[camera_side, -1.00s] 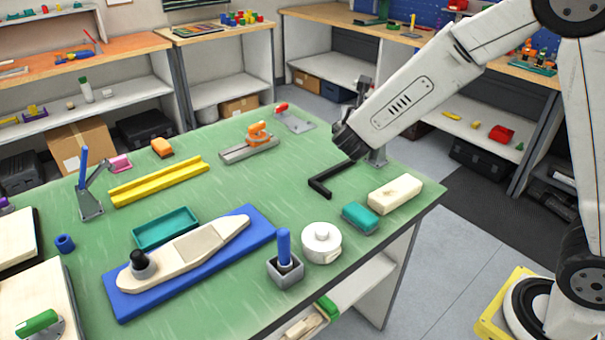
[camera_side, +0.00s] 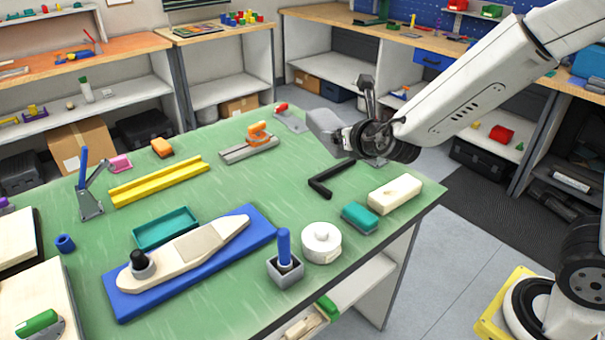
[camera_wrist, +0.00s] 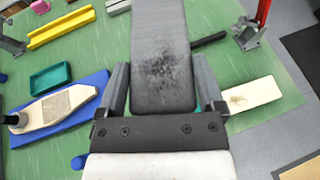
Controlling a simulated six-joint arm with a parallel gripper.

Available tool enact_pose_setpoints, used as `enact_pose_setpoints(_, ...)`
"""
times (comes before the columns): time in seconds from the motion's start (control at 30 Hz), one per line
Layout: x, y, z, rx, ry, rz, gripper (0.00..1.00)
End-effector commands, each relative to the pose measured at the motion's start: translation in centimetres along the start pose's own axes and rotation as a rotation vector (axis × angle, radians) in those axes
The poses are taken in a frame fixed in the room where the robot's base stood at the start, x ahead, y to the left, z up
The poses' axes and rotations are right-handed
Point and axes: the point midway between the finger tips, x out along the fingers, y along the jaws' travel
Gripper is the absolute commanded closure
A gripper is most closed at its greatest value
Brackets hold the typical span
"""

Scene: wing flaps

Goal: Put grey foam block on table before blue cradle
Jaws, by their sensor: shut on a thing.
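The grey foam block (camera_side: 323,130) is held in my gripper (camera_side: 346,138), above the far right part of the green table. In the wrist view the block (camera_wrist: 163,55) has a dark, worn patch and sits between the two fingers of my gripper (camera_wrist: 162,88). The blue cradle (camera_side: 122,304) lies at the front left of the table, with a pale wooden boat-shaped piece (camera_side: 190,252) on it. The cradle also shows at the left in the wrist view (camera_wrist: 76,139), well away from my gripper.
A black angled bar (camera_side: 322,187), a cream block (camera_side: 395,193), a teal block (camera_side: 360,216), a white round pot (camera_side: 321,244) and a grey holder with a blue peg (camera_side: 284,268) stand near the right edge. A teal tray (camera_side: 166,228) lies behind the cradle. Green surface is bare mid-table.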

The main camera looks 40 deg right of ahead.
Motion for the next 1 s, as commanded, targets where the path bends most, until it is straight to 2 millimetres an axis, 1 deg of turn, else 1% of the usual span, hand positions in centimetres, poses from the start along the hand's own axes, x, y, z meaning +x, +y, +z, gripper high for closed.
enact_pose_setpoints(0.27, 0.3, -0.2, 0.2, 0.011, -0.002, -0.025, 0.72)
enact_pose_setpoints(0.47, 1.2, -0.7, 0.4, 0.039, -0.001, -0.095, 0.72)
enact_pose_setpoints(0.77, 3.2, -2.6, 0.5, 0.122, 0.0, -0.298, 0.72)
enact_pose_setpoints(1.0, 4.5, -4.5, -0.4, 0.211, 0.001, -0.516, 0.72)
